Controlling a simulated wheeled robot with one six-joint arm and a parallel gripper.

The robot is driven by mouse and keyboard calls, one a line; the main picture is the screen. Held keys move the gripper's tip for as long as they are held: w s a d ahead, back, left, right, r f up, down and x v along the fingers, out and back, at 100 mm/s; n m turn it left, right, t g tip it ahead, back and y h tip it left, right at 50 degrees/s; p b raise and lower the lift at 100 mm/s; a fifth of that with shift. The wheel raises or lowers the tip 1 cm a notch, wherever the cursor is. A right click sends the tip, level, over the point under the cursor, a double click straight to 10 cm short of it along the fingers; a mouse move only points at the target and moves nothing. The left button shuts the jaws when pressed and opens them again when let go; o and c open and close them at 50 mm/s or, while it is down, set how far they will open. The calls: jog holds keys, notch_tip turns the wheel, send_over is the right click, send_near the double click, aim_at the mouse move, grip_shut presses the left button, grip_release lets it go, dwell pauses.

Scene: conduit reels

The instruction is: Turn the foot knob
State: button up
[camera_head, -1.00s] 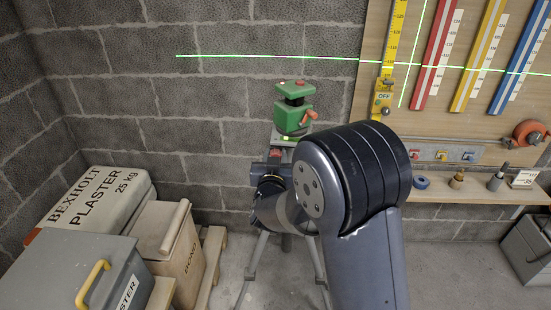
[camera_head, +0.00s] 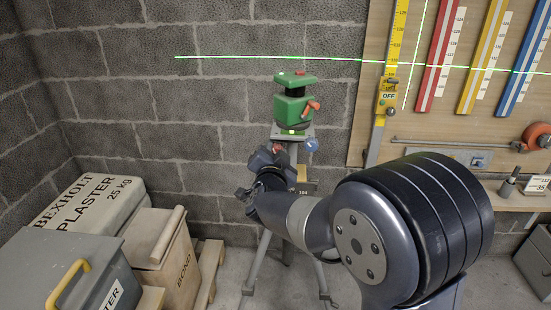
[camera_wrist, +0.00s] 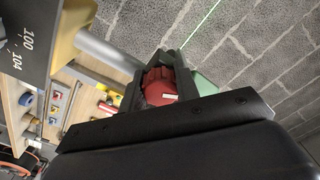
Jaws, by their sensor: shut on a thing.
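A green laser level (camera_head: 293,108) with an orange lever stands on a plate on top of a tripod (camera_head: 255,265). Under the plate are a red foot knob (camera_head: 281,147) at the left and a blue knob (camera_head: 311,145) at the right. My gripper (camera_head: 274,152) reaches the red knob from below in the head view. In the wrist view my gripper (camera_wrist: 162,78) is shut on the ribbed red knob (camera_wrist: 161,87), which carries a small pale mark. The jaws hide parts of its sides.
A dark number scale (camera_wrist: 22,45) is close at the upper left of the wrist view. A board with coloured rules (camera_head: 437,65) and a shelf stand right. A plaster bag (camera_head: 85,205), a box (camera_head: 165,245) and a grey case (camera_head: 70,270) stand left. A block wall is behind.

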jog(key=shift+m, duration=0.3)
jog(key=o, duration=1)
jog(key=shift+s, duration=0.1)
jog(key=s, duration=1)
jog(key=shift+s+a, duration=0.15)
jog(key=shift+s, duration=0.2)
